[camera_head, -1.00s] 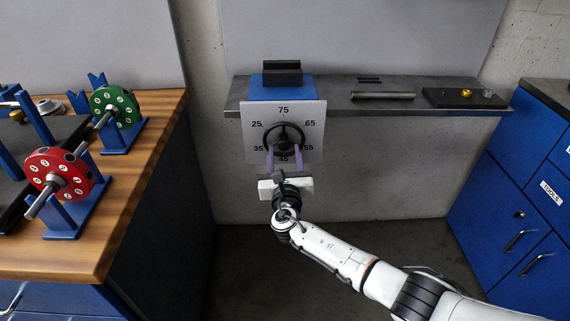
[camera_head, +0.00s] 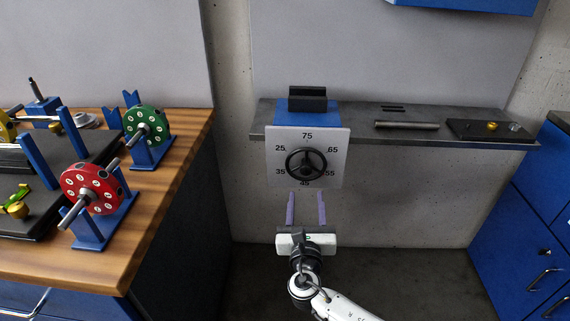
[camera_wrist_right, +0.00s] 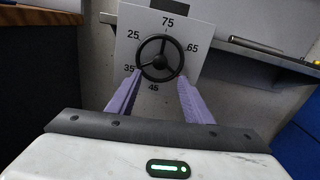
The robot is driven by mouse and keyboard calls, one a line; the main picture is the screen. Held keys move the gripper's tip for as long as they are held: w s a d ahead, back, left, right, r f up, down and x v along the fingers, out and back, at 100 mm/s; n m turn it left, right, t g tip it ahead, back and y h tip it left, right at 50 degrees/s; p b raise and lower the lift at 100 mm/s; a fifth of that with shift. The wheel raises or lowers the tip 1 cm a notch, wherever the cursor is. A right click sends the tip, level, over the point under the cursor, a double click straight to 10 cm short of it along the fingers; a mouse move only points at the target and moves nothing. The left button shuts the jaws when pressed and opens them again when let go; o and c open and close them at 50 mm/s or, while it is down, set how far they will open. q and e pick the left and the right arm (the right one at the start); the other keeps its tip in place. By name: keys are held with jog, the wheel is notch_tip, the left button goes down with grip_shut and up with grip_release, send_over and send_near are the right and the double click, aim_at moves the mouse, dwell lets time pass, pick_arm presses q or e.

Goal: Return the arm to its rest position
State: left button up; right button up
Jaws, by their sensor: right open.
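My right gripper (camera_head: 306,209) is open and empty, with its two purple fingers apart. It is below and in front of the white dial plate (camera_head: 335,170) with a black handwheel (camera_head: 306,164). The fingertips are apart from the wheel in the head view. In the right wrist view the gripper fingers (camera_wrist_right: 158,98) point toward the wheel (camera_wrist_right: 159,58), with nothing between them. My left gripper is not in view.
A wooden bench (camera_head: 190,160) at left holds a red rotor (camera_head: 92,188) and a green rotor (camera_head: 146,125) on blue stands. A grey shelf (camera_head: 360,140) behind carries a metal rod (camera_head: 407,125) and a dark tray (camera_head: 470,131). Blue cabinets (camera_head: 520,240) stand at right. The floor between is clear.

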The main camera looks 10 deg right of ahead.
jog(key=s+a+f+m+g+y, duration=0.2)
jog(key=s+f+m+g+y, duration=0.35)
jog(key=s+f+m, duration=1)
jog(key=s+f+m+g+y, duration=0.2)
jog(key=s+m+g, duration=0.1)
jog(key=s+m, duration=1.3)
jog(key=shift+s+f, duration=0.35)
jog(key=shift+s, duration=0.75)
